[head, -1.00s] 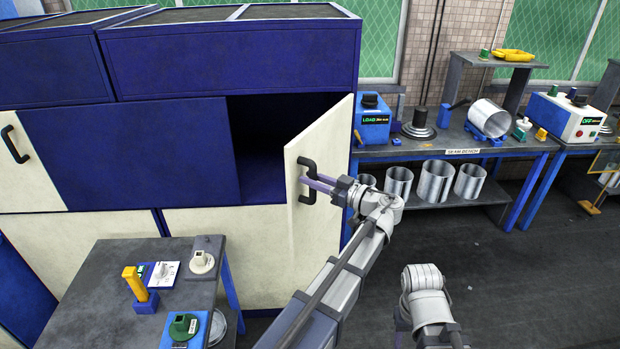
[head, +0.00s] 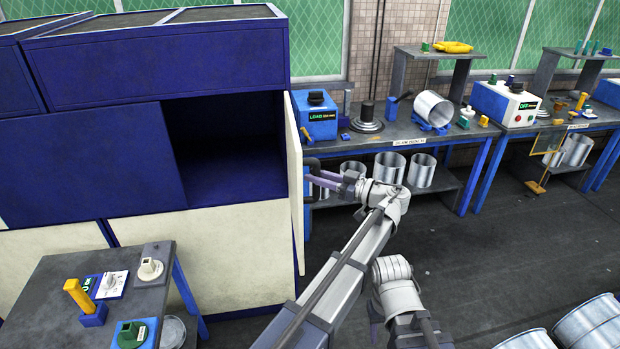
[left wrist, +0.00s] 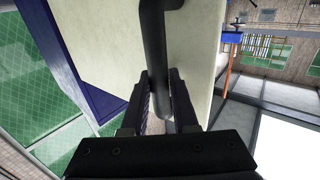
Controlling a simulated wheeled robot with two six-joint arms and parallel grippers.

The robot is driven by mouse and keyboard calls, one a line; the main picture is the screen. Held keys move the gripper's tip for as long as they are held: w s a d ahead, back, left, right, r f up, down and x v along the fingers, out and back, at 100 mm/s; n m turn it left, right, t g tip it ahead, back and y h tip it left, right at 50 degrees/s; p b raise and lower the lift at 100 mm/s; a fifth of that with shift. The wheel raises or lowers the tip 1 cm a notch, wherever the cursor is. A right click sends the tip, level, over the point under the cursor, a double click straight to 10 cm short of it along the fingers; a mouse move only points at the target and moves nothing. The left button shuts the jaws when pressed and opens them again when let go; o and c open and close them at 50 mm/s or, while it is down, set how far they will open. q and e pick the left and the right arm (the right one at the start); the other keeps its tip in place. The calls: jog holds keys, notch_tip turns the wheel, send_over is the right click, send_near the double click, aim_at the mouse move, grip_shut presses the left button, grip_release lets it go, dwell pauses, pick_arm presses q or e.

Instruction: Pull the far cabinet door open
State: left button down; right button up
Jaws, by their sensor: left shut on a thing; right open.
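The far cabinet door (head: 294,165) is a cream panel, swung well out from the blue cabinet (head: 90,155) and seen nearly edge-on in the head view. The dark interior (head: 220,140) shows beside it. My left gripper (head: 322,181) is shut on the door's black handle (head: 311,163). In the left wrist view the handle (left wrist: 153,45) runs down between the two fingers of my left gripper (left wrist: 160,100), with the cream door (left wrist: 190,60) behind it. My right gripper (head: 376,312) is low in the head view, open and apart from the door; its fingertips are partly hidden.
A small grey table (head: 50,275) with fixtures stands in front of the cabinet at left. A workbench (head: 385,140) with metal shells lies right of the door. Metal drums (head: 590,325) stand at lower right. The dark floor (head: 480,260) between is clear.

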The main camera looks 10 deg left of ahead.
pick_arm(q)
jog(key=shift+w, duration=0.2)
jog(key=c, duration=0.8)
grip_release()
jog(key=shift+o, duration=0.2)
